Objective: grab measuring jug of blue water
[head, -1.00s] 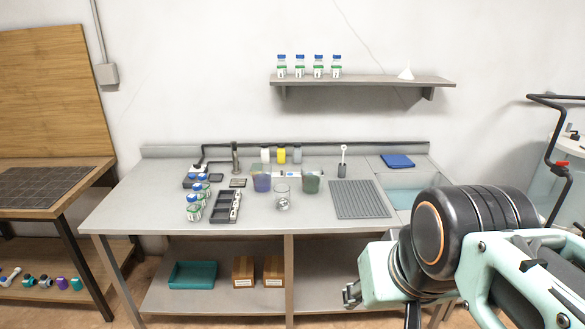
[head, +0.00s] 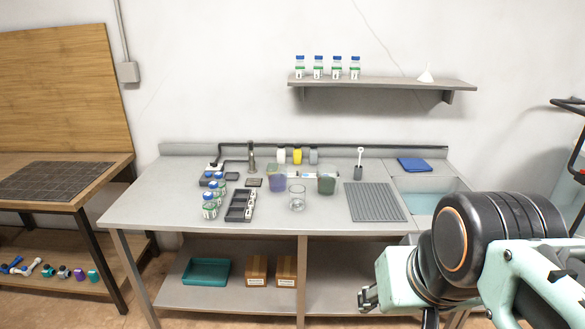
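A jug of blue-violet liquid (head: 277,182) stands on the grey workbench (head: 150,207), left of centre in the head view. A jug of dark green liquid (head: 326,184) stands to its right, and a clear, empty-looking jug (head: 297,199) stands in front, between the two. My gripper (head: 368,299) is at the lower right, in front of the bench and well apart from the jugs. Only a small dark part of its fingers shows past my arm, so I cannot tell its opening. Nothing shows in it.
Several blue-capped bottles (head: 210,205) and a dark tray (head: 240,206) stand left of the jugs. A ribbed grey mat (head: 376,202) and a sink (head: 424,203) lie to the right. A wall shelf (head: 385,84) hangs above. The bench front near the jugs is clear.

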